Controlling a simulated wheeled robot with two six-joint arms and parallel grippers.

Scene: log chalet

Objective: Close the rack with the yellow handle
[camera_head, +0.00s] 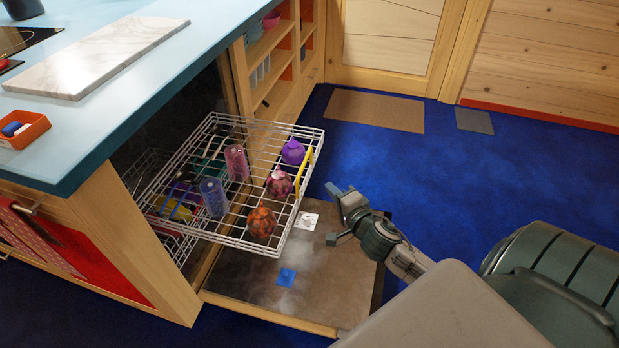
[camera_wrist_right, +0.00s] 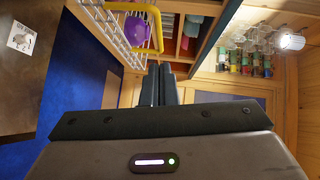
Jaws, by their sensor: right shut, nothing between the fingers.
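The upper wire rack (camera_head: 215,118) is pulled out of the dishwasher under the counter. The yellow handle (camera_head: 304,172) is on its outer right side; it also shows in the wrist view (camera_wrist_right: 157,28), as a yellow bar on the white wires. The rack holds a pink glass (camera_head: 236,163), a blue glass (camera_head: 213,197), a purple item (camera_head: 293,151) and patterned round items. My right gripper (camera_head: 334,191) is just right of the handle, apart from it. In the wrist view its fingers (camera_wrist_right: 158,85) are together and empty, below the handle. My left gripper is out of view.
The dishwasher door (camera_head: 235,275) lies open below the rack. A lower rack (camera_head: 150,168) shows partly inside. The blue counter (camera_head: 150,75) overhangs the opening at left. Open shelves (camera_head: 270,65) stand behind.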

